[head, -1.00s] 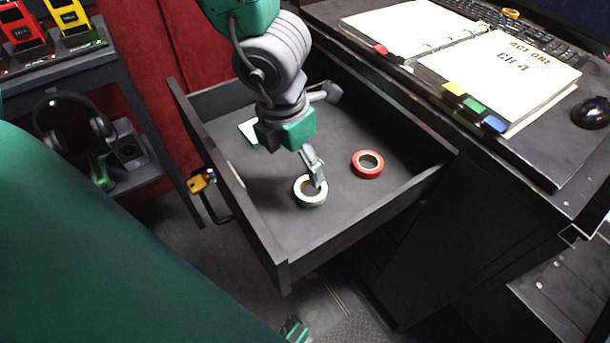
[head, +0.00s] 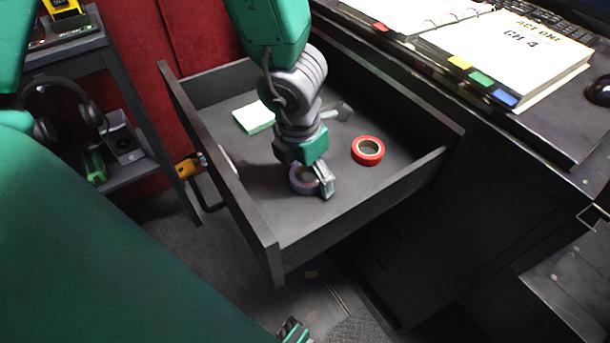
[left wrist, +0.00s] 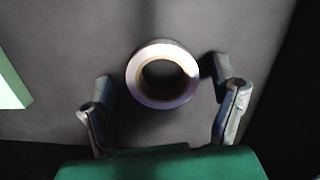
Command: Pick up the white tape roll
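The white tape roll (head: 297,186) lies flat on the drawer floor, partly hidden by my left gripper in the head view. In the left wrist view the roll (left wrist: 163,101) is a pale ring with a brownish inner core. My left gripper (head: 316,178) is low over the roll. In the left wrist view its two fingers (left wrist: 160,75) are spread apart, one on each side of the roll, with a gap on the left and a smaller one on the right.
A red tape roll (head: 368,151) lies right of the gripper in the open drawer (head: 270,240). A pale green note pad (head: 254,117) lies farther back. Drawer walls surround the work area. The desk (head: 560,135) with an open binder (head: 520,60) stands right.

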